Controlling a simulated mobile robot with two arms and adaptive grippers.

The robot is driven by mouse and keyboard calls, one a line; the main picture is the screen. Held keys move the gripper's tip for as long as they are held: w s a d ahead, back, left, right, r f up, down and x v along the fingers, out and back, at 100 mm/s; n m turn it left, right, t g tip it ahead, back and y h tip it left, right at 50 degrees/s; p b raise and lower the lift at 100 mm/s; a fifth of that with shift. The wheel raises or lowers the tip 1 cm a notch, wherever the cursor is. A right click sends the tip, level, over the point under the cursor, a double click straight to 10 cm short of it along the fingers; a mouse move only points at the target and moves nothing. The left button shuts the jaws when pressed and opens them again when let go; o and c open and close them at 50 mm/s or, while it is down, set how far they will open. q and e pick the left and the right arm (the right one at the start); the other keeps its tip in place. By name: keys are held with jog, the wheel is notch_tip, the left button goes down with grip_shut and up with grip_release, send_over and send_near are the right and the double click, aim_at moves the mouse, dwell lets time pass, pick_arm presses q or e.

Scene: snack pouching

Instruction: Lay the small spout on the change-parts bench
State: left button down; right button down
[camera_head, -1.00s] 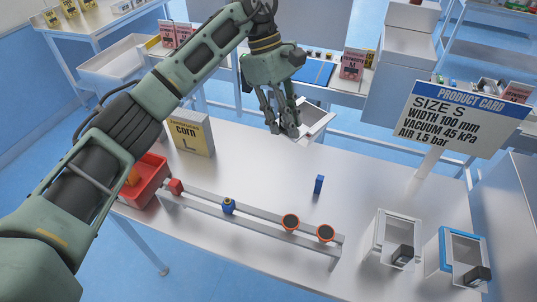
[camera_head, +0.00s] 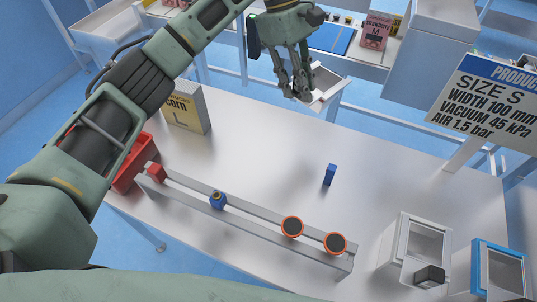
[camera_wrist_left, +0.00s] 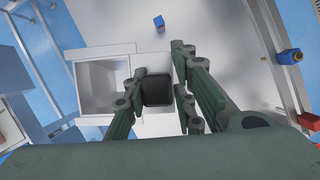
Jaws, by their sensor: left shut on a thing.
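My left gripper (camera_head: 301,92) is shut on the small spout (camera_head: 326,82), a pale-framed box-like part with a grey inside, holding it near the far edge of the pale table (camera_head: 270,150). In the left wrist view the gripper's fingers (camera_wrist_left: 158,95) stand on either side of the spout's black square block, and its pale frame (camera_wrist_left: 104,62) shows to the left. The fingers partly hide it. I cannot tell which surface is the change-parts bench. My right gripper is not in view.
A white-framed spout (camera_head: 404,243) and a blue-framed spout (camera_head: 477,262) stand at the right front. A small blue block (camera_head: 330,174) stands mid-table. A rail (camera_head: 260,222) holds several small parts. A corn box (camera_head: 186,109) and red bin (camera_head: 137,160) are left. The product card (camera_head: 490,95) stands right.

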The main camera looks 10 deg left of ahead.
pick_arm(q)
jog(key=f+b, duration=0.1)
jog(key=f, duration=0.1)
jog(key=shift+w+f+b, duration=0.2)
jog(key=shift+f+b, duration=0.15)
jog(key=shift+b, duration=0.05)
jog(key=shift+f, duration=0.2)
jog(key=shift+s+a+f, duration=0.1)
jog(key=shift+a+f, duration=0.1)
jog(key=shift+a, duration=0.15)
jog(key=s+a+f+p, duration=0.5)
jog(key=a+f+p, duration=0.2)
jog(key=a+f, duration=0.2)
jog(key=shift+a+f, duration=0.35)
jog(key=shift+f, duration=0.35)
